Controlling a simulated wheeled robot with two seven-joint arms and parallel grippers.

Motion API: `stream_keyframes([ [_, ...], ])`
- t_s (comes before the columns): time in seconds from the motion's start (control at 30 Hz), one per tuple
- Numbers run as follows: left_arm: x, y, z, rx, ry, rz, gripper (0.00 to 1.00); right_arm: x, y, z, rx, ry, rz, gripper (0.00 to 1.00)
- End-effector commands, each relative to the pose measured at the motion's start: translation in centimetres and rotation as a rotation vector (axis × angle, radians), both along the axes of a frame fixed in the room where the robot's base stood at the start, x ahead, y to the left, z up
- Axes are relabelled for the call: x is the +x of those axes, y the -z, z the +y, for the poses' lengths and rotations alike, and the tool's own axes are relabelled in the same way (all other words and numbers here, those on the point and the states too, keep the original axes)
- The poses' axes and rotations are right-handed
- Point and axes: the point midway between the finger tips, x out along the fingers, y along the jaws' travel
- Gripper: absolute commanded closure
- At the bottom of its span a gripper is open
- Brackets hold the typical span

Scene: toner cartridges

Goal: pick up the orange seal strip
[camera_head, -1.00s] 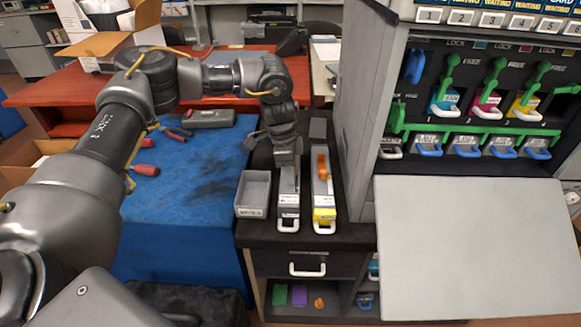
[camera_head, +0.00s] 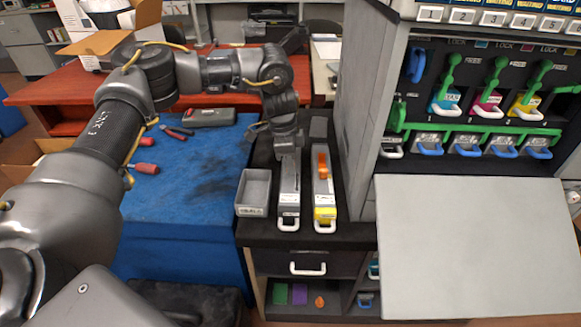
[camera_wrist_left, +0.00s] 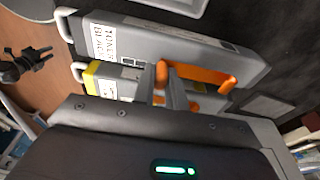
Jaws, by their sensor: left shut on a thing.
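The orange seal strip (camera_wrist_left: 205,73) shows in the wrist view at the black toner cartridge (camera_wrist_left: 195,45), a long grey box with a white label. My left gripper (camera_wrist_left: 168,75) is shut on one end of the strip. I cannot tell whether the strip still touches the cartridge. In the head view my left gripper (camera_head: 288,150) is over the far part of this cartridge (camera_head: 289,195), and the strip is hidden there. A second orange strip (camera_head: 322,163) lies on the yellow-ended cartridge (camera_head: 324,200) to the right. What looks like my right gripper (camera_wrist_left: 40,60) shows small at the left.
A grey open bin (camera_head: 254,190) stands left of the cartridges on the dark cabinet top. The printer (camera_head: 355,110) rises close on the right, with its pale panel (camera_head: 475,245) folded out. A blue mat (camera_head: 190,200) with tools lies to the left.

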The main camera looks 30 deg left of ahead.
Motion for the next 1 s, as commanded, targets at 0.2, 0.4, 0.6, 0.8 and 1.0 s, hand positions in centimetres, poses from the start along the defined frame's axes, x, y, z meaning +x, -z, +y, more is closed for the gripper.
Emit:
stream_keyframes([
  [0.2, -1.5, -4.3, -2.3, -0.002, 0.007, -0.003, 0.99, -0.1, 0.2, 0.0, -0.001, 0.0, 0.003, 0.64],
  [0.4, -3.7, -7.8, -5.3, 0.002, 0.01, -0.003, 0.99, -0.2, 0.5, -0.1, -0.001, -0.001, 0.003, 0.64],
  [0.6, -6.0, -9.5, -8.5, 0.001, 0.007, -0.003, 0.99, -0.1, 0.9, -0.1, -0.002, -0.001, 0.004, 0.64],
  [0.8, -7.5, -10.5, -10.5, 0.001, 0.004, -0.002, 0.99, 0.1, 0.7, -0.1, -0.001, -0.002, 0.0, 0.64],
  [1.0, -8.1, -11.0, -11.3, 0.0, 0.001, -0.001, 0.99, 0.1, 0.6, -0.1, -0.002, -0.002, 0.003, 0.64],
])
